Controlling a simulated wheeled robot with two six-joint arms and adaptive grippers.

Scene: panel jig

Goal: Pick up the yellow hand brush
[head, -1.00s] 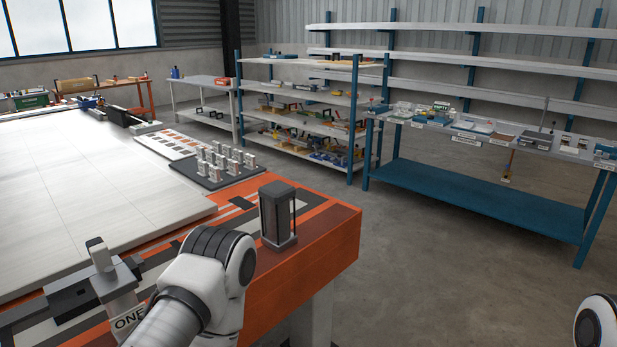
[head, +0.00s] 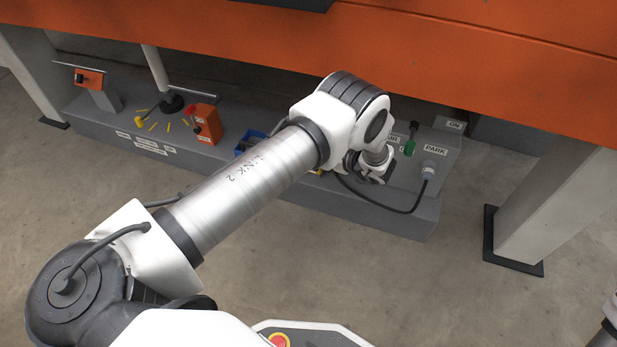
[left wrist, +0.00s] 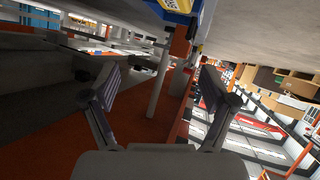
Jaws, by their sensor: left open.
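My left gripper (head: 372,170) is at the end of my left arm, low over the grey ledge under the orange bench, and my own wrist largely hides it in the head view. In the left wrist view its two fingers (left wrist: 166,88) are spread apart with nothing between them. A small yellow patch (head: 319,172) shows beside the wrist in the head view. A yellow piece (left wrist: 176,4) on something blue is cut off at the top of the left wrist view. I cannot tell whether either is the hand brush. My right gripper is out of view.
The grey ledge (head: 290,188) carries a blue bin (head: 246,143), an orange box with a red lever (head: 205,121), a green-handled lever (head: 411,141) and a cable plug (head: 430,169). The orange bench edge (head: 480,75) overhangs it. Bench legs (head: 545,210) stand either side. The floor in front is clear.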

